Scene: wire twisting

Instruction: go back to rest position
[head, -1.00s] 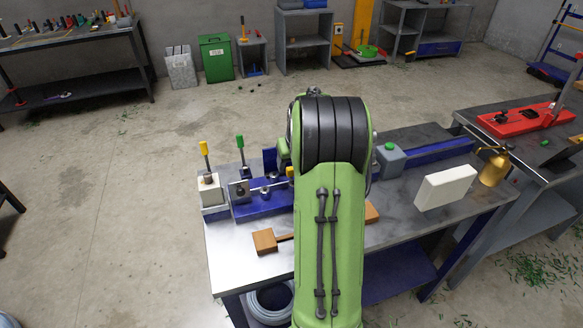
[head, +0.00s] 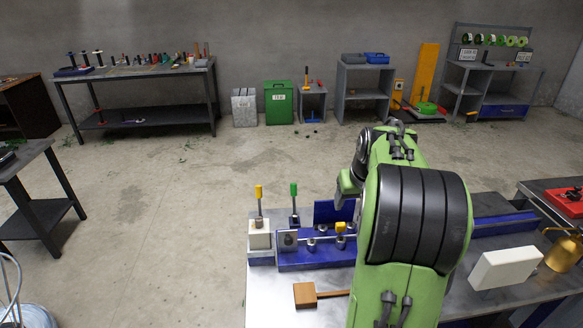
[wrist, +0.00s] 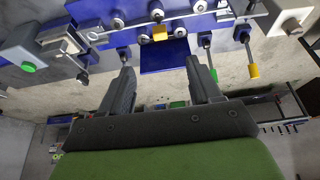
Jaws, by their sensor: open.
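In the wrist view my gripper (wrist: 164,80) has its two dark fingers apart with nothing between them. The blue wire-twisting fixture (wrist: 215,30) lies beyond the fingertips, with a metal rod along it, round rollers and a yellow block (wrist: 159,33). In the head view my green arm stands over the bench and hides my gripper and part of the fixture (head: 300,262). A yellow-handled lever (head: 259,192) and a green-handled lever (head: 294,190) stand upright at its left end.
The workbench (head: 275,308) also holds a wooden mallet (head: 305,295), a white block (head: 505,268) and a brass oil can (head: 562,254). A green bin (head: 279,102) and shelves stand along the back wall.

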